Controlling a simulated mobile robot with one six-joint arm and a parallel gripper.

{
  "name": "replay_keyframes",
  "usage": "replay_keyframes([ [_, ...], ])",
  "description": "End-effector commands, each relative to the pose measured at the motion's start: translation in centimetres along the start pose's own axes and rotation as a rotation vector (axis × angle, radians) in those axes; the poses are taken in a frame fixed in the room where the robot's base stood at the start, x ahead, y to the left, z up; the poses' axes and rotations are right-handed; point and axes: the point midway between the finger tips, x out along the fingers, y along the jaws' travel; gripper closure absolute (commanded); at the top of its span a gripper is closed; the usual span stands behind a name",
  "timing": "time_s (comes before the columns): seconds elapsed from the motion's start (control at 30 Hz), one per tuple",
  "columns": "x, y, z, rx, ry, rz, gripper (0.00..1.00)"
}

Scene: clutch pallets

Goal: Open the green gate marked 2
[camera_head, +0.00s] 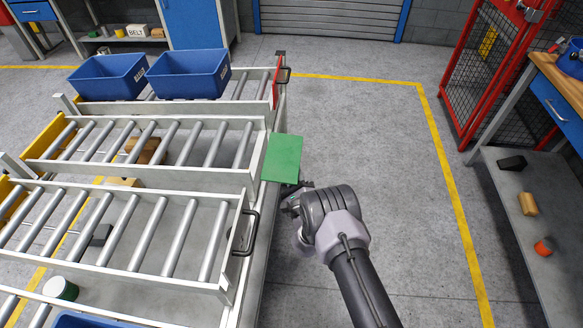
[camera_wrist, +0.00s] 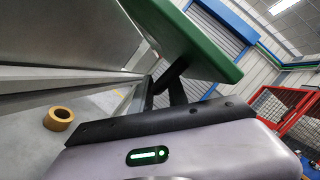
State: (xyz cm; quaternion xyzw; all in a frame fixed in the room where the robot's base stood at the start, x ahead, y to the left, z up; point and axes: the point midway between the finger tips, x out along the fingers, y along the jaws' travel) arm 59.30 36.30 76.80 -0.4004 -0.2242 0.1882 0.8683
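The green gate (camera_head: 283,158) is a flat green panel at the right end of the middle roller lane. Its broad face shows from above in the head view, and no number is readable on it. In the wrist view the green panel (camera_wrist: 190,38) crosses the top at a slant, with a dark bracket or handle (camera_wrist: 172,82) beneath it. My gripper (camera_head: 291,194) is at the panel's lower edge, partly hidden by it. The dark gripper part in the wrist view reaches close to that bracket. I cannot tell whether it touches or grips it.
Two blue bins (camera_head: 108,76) stand on the far lane, which ends in a red gate (camera_head: 277,82). The near lane has a black handle (camera_head: 247,234) at its end. A workbench (camera_head: 530,190) and a red cage (camera_head: 490,75) stand right. The floor between is clear.

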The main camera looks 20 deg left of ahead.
Motion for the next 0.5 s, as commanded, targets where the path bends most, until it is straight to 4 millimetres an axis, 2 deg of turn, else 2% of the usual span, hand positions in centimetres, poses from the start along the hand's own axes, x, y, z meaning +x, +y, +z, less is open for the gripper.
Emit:
replay_keyframes([
  [0.27, 0.20, -0.07, 0.02, 0.000, 0.000, -0.001, 0.80],
  [0.37, 0.19, -0.07, 0.02, 0.000, 0.000, -0.001, 1.00],
  [0.5, 0.17, -0.06, 0.02, 0.000, 0.000, -0.001, 1.00],
])
